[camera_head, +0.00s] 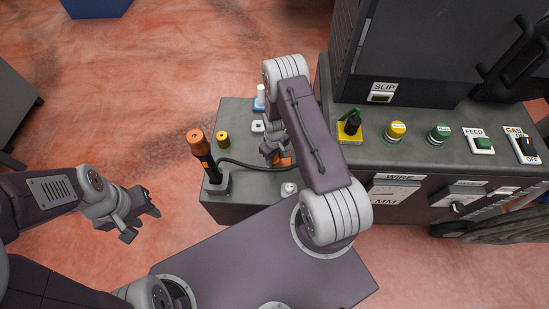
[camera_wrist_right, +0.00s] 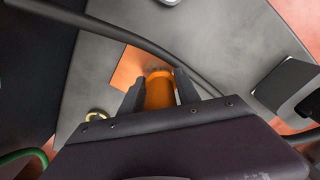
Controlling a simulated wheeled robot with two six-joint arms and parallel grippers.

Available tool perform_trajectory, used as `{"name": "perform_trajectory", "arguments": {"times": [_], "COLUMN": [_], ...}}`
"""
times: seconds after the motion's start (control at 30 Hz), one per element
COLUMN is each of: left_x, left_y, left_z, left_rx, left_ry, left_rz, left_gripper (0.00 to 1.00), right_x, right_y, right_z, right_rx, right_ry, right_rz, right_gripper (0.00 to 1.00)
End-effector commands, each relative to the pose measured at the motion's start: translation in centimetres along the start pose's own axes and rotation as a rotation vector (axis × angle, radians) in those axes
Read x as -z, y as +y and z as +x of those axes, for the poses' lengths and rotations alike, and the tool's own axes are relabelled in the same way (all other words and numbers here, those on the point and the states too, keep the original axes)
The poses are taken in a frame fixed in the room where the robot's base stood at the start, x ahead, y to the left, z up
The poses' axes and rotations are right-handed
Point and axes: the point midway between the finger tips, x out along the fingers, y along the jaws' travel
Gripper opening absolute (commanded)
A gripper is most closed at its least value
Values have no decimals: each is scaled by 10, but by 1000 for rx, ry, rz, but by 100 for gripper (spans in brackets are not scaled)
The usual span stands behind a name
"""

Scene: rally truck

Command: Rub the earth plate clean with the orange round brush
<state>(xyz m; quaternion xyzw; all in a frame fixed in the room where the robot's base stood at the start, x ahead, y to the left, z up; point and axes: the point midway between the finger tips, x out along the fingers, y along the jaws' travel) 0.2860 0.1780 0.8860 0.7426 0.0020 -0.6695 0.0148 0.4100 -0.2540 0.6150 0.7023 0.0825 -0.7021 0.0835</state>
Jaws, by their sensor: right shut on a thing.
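My right gripper (camera_head: 274,150) reaches down over the lower bench top. In the right wrist view its fingers (camera_wrist_right: 160,92) are shut on the orange brush (camera_wrist_right: 159,88), whose far end is at a flat copper-orange plate (camera_wrist_right: 128,67), apparently the earth plate. I cannot tell whether the bristles touch it. In the head view an orange patch (camera_head: 284,162) shows beside the right gripper; the arm hides much of this spot. My left gripper (camera_head: 143,219) is open and empty, over the floor left of the bench.
An orange and black torch (camera_head: 201,152) stands in a holder, its dark cable (camera_head: 245,164) running over the bench (camera_head: 235,110). A yellow-black knob (camera_head: 222,140), white bottle (camera_head: 261,93) and white knob (camera_head: 289,188) stand nearby. The machine panel with buttons (camera_head: 438,133) is at right.

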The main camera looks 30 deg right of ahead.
Motion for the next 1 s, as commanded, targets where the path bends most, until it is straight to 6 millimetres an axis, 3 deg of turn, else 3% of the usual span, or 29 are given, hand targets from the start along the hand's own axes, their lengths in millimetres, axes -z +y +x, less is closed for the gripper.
{"name": "perform_trajectory", "arguments": {"times": [1.0], "left_x": [-1], "left_y": [0], "left_z": [9], "left_rx": [0], "left_ry": [0], "left_rz": [0], "left_gripper": [36], "right_x": [-2], "right_y": [2], "right_z": [11], "right_rx": [0], "right_ry": [0], "right_rz": [1], "right_gripper": [0]}}
